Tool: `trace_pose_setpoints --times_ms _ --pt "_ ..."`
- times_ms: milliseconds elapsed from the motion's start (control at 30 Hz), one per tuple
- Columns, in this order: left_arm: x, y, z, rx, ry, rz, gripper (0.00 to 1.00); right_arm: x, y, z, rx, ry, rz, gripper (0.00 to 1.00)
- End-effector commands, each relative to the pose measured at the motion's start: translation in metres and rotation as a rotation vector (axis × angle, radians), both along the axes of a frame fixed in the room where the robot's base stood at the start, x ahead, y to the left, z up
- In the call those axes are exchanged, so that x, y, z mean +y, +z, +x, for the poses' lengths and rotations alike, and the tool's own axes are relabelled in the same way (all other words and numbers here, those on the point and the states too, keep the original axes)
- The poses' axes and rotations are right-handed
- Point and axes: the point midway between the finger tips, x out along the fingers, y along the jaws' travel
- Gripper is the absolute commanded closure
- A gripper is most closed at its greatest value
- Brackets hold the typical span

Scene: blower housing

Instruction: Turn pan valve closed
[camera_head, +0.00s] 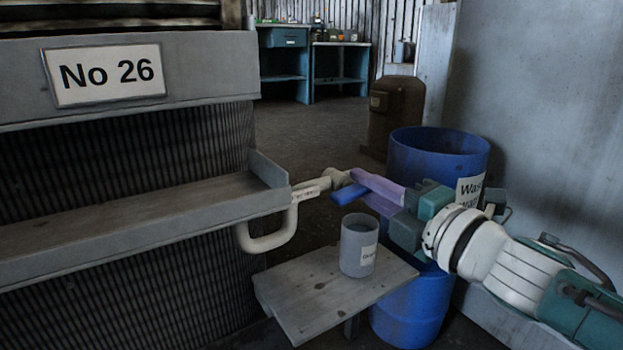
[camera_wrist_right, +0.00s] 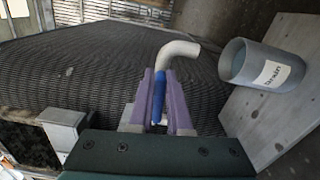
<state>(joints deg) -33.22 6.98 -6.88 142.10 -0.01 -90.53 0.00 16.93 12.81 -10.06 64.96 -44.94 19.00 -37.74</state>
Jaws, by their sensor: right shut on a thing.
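The pan valve has a blue lever handle (camera_head: 349,193) at the end of a pale pipe (camera_head: 311,188) that comes off the pan (camera_head: 160,218). A pale drain elbow (camera_head: 268,238) hangs below it. My right gripper (camera_head: 362,190) comes in from the right, and its purple fingers are shut on the blue handle. The right wrist view shows the handle (camera_wrist_right: 159,95) between the two fingers (camera_wrist_right: 155,100), with the white elbow beyond. The valve body is partly hidden by the fingers. My left gripper is in neither view.
A grey drain cup (camera_head: 358,246) stands on a small wooden stand (camera_head: 325,296) below the valve. A blue waste drum (camera_head: 405,300) stands behind my right gripper, beside the grey wall (camera_head: 540,130). The ribbed housing with a "No 26" plate (camera_head: 105,75) fills the left.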

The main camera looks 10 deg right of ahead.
Motion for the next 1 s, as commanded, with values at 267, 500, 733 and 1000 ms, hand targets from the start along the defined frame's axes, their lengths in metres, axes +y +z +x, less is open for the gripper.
trace_pose_setpoints --times_ms 267,500,733,1000 --pt "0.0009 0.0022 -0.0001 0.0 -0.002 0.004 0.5 0.0002 -0.0029 -0.0002 0.037 0.0 0.097 1.0" --pt "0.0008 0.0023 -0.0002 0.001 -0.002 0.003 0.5 0.0004 -0.0034 -0.0002 0.046 0.001 0.123 1.0" --pt "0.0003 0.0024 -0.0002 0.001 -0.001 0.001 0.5 0.0004 -0.0034 -0.0002 0.046 0.001 0.125 1.0" --pt "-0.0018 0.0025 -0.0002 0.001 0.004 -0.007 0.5 0.0003 -0.0033 -0.0002 0.046 0.001 0.124 0.65"
